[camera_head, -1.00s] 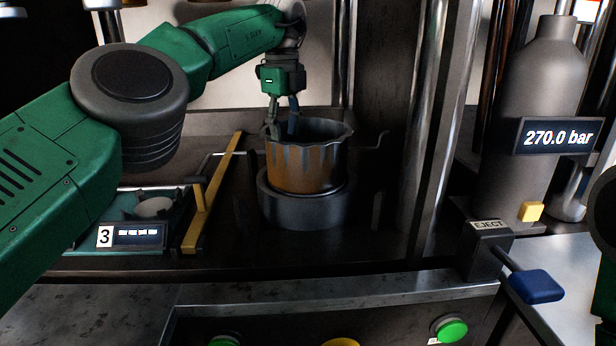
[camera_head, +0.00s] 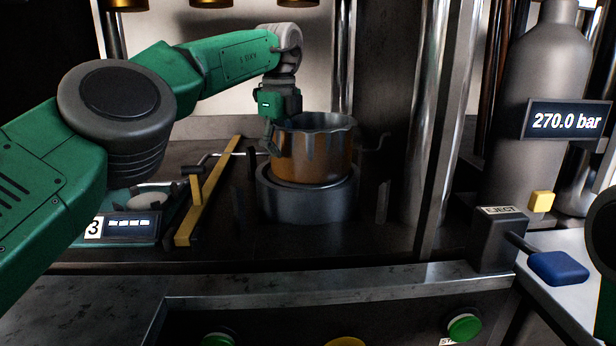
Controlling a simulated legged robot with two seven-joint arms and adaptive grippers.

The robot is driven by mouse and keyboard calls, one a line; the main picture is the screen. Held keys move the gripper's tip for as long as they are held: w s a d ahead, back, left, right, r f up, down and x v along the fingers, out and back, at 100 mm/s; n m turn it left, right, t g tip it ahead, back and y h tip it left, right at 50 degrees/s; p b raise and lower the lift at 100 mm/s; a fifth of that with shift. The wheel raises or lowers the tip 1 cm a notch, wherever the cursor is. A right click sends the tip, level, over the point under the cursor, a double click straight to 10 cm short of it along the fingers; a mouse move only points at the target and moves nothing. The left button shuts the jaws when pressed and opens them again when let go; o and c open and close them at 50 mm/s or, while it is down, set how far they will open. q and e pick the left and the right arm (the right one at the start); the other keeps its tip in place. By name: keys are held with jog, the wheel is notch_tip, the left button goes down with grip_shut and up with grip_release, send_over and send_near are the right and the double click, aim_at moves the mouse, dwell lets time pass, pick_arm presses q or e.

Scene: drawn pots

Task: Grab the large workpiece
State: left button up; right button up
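The large workpiece (camera_head: 318,160) is a brown-orange pot with a grey, jagged rim. It sits upright on a round dark base (camera_head: 306,203) in the middle of the view. My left gripper (camera_head: 272,138) is at the pot's left rim. One finger shows against the outside of the wall. The other finger is hidden, seemingly behind the rim or inside the pot, so I cannot tell whether the gripper is closed on the wall. My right gripper is not in view; only a dark and green part of mine shows at the right edge.
A steel column (camera_head: 432,130) rises on the right. Farther right are a grey cylinder with a 270.0 bar display (camera_head: 566,120) and a blue-handled EJECT lever (camera_head: 558,267).

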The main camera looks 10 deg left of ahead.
aim_at(281, 128)
pick_arm(q)
grip_shut()
jog(key=shift+r, duration=0.1)
dwell(0.3)
notch_tip(281, 128, up, 4)
jog(key=p, duration=0.3)
jog(key=shift+p, duration=0.4)
jog(key=s+b, duration=0.1)
jog(key=b, duration=0.1)
jog(key=s+f+b, duration=0.1)
jog(key=b, duration=0.4)
jog(key=shift+s+d+f, duration=0.15)
jog(key=shift+s+d, duration=0.2)
jog(key=shift+s, duration=0.05)
jog(key=s+d+b, duration=0.3)
jog(key=s+d, duration=0.1)
jog(key=s, duration=1)
jog(key=shift+s+d+r+b, duration=0.15)
jog(key=shift+s+r+b, duration=0.2)
jog(key=shift+s+b, duration=0.05)
